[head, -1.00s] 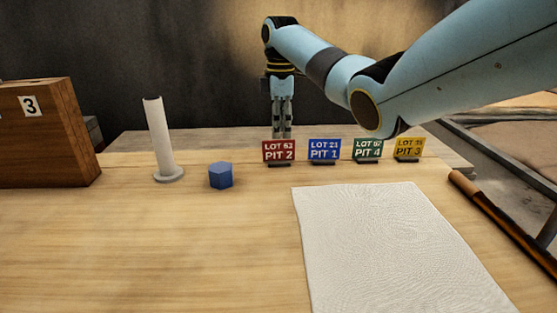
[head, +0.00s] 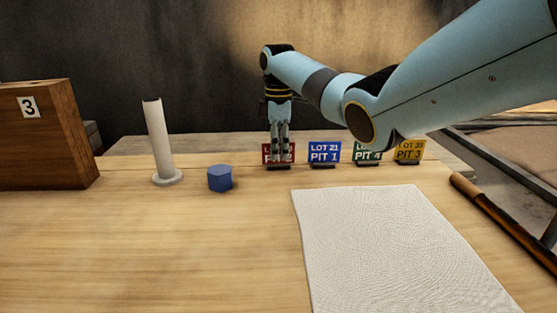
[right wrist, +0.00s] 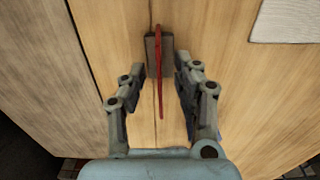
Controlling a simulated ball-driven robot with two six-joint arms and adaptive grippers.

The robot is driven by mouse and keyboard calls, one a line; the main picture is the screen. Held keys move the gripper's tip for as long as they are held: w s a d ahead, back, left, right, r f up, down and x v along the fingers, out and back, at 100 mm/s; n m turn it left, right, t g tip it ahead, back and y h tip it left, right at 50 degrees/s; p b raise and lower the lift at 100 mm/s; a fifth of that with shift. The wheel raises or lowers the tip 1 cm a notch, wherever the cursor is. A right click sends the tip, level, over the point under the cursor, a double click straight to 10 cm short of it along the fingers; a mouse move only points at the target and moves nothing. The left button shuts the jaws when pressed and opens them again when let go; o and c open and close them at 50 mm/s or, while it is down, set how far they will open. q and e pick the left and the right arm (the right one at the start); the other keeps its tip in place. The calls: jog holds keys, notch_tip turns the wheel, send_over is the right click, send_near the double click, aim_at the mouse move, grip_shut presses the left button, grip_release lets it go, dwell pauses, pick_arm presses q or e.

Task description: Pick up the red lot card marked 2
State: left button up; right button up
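The red lot card marked 2 (head: 267,153) stands upright in a small dark base at the left end of a row of cards. My right gripper (head: 279,158) is in front of it in the head view and hides the middle of its text. In the right wrist view the red card (right wrist: 160,75) is seen edge-on from above, in its dark base (right wrist: 152,56). The open fingers of the right gripper (right wrist: 157,98) are on either side of the card, with gaps visible. My left gripper is not in view.
Blue (head: 324,152), green (head: 368,151) and yellow (head: 410,150) cards stand to the right. A blue block (head: 220,179), a white post (head: 159,140) and a wooden box (head: 45,140) are left. A white cloth (head: 390,245) and a dark stick (head: 510,220) lie nearer and right.

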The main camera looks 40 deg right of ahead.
jog(key=shift+f, duration=0.1)
jog(key=shift+c, duration=0.3)
grip_shut()
